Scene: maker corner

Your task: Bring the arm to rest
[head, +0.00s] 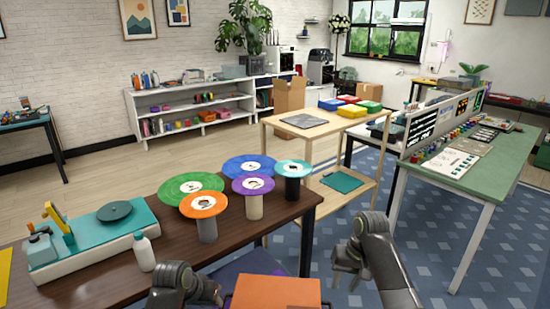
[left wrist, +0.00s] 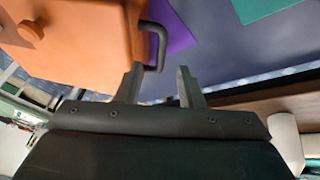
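My left gripper (left wrist: 160,84) is open, its two fingers apart with nothing gripped between them. Its arm also shows at the bottom of the head view. A black handle on an orange box (left wrist: 75,45) is close to its left finger; I cannot tell if they touch. The orange box (head: 275,292) also shows at the bottom centre of the head view, between my two arms. My right gripper (head: 346,272) hangs over the blue patterned floor, right of the box, with its fingers apart and empty.
A dark wooden table (head: 100,285) at left holds several coloured discs on posts, a white bottle (head: 144,252) and a teal-topped device (head: 95,238). A light wooden shelf cart (head: 345,122) stands ahead. A green-topped bench (head: 490,170) is at right. Blue floor (head: 440,250) is open between.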

